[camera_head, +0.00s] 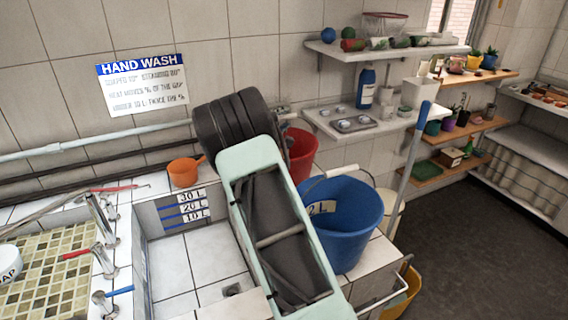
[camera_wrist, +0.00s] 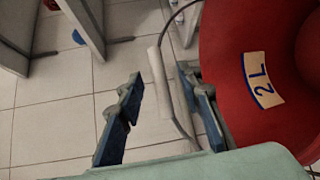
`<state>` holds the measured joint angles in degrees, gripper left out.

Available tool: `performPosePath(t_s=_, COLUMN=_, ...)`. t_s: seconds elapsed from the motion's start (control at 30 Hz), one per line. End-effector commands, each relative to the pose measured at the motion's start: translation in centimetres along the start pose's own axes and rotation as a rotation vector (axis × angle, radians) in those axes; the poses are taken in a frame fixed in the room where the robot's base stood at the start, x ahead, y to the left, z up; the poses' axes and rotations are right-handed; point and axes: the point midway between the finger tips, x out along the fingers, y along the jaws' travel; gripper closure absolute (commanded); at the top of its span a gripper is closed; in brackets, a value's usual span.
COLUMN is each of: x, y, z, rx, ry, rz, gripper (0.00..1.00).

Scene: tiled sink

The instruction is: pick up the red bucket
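The red bucket (camera_head: 303,152) stands behind my arm on the tiled ledge in the head view, partly hidden by the arm. In the wrist view the red bucket (camera_wrist: 245,45) fills the right side, with a "2 L" label facing the camera. Its thin wire handle with a pale grip (camera_wrist: 158,78) hangs out to the left of the bucket. My gripper (camera_wrist: 161,112) is open, its two blue-padded fingers apart on either side of the pale grip in the picture. Neither finger visibly presses on it. The fingers are hidden in the head view.
A blue bucket (camera_head: 345,215) stands just right of my arm, with a light pole (camera_head: 410,160) beside it. An orange dipper (camera_head: 185,172) sits on the sink's back edge at left. Shelves (camera_head: 365,127) with a blue bottle (camera_head: 366,88) hang behind the buckets.

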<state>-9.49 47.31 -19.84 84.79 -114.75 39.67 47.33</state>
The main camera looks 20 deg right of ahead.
Motion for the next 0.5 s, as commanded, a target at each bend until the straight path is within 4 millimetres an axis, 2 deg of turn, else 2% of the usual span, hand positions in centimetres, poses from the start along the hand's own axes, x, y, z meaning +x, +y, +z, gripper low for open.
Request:
performPosePath(t_s=0.1, x=1.5, y=0.2, z=0.1, rx=0.000, ry=-0.002, rz=0.000, gripper=0.67)
performPosePath(t_s=0.2, x=2.1, y=0.1, z=0.0, rx=0.000, ry=-0.001, rz=0.000, gripper=0.67)
performPosePath(t_s=0.5, x=2.4, y=0.0, z=0.0, rx=0.000, ry=0.000, rz=0.000, gripper=0.69)
